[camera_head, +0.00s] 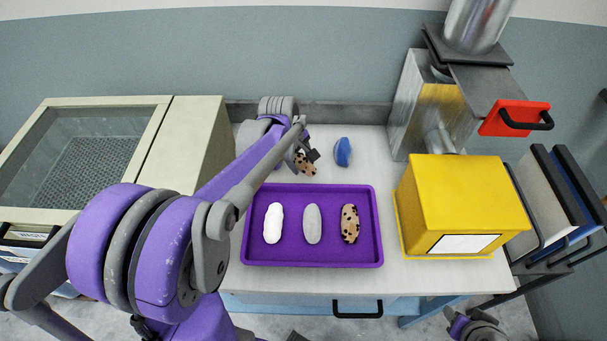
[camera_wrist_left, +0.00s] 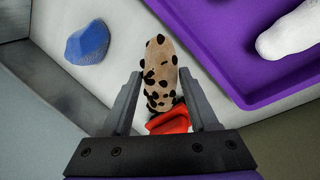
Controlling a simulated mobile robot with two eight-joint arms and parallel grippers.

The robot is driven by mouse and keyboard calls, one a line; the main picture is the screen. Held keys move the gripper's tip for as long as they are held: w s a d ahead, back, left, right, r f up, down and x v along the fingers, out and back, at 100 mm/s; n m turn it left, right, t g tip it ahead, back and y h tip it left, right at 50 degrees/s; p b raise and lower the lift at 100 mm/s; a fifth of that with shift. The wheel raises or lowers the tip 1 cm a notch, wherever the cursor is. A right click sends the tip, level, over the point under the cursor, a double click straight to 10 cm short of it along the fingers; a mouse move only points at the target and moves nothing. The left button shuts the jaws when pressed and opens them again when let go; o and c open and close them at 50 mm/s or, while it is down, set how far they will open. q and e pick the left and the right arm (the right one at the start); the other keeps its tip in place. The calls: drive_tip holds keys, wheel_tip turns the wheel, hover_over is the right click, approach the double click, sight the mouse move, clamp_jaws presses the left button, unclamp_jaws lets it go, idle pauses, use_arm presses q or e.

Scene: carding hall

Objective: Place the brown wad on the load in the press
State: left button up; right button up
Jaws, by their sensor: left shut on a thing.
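My left gripper (camera_head: 308,152) is shut on a tan-brown wad with dark spots (camera_head: 305,166), above or at the back of the worktable. In the left wrist view the wad (camera_wrist_left: 160,72) sits lengthwise between the two fingers (camera_wrist_left: 160,80). A red piece (camera_wrist_left: 170,122) shows between the fingers, near the wad's lower end. The press, a metal housing (camera_head: 408,100) with a cylinder and plate above, stands at the back right. Its load cannot be made out.
A purple tray (camera_head: 312,260) holds a white (camera_head: 273,223), a grey (camera_head: 312,223) and a spotted wad (camera_head: 350,223). A blue lump (camera_head: 342,152) lies right of the gripper. A yellow box (camera_head: 450,200) and a red handled part (camera_head: 512,118) stand right. Bare tabletop lies around the tray.

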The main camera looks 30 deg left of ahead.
sight(301, 180)
use_arm(q)
drive_tip(key=shift+f, duration=2.55)
drive_tip(key=shift+f, duration=0.1)
drive_tip(key=o, duration=0.9)
drive_tip(key=shift+f+b, duration=0.15)
drive_tip(key=shift+b, duration=0.15)
drive_tip(key=o, duration=0.5)
drive_tip(key=shift+c, duration=0.2)
drive_tip(key=shift+r, duration=0.2)
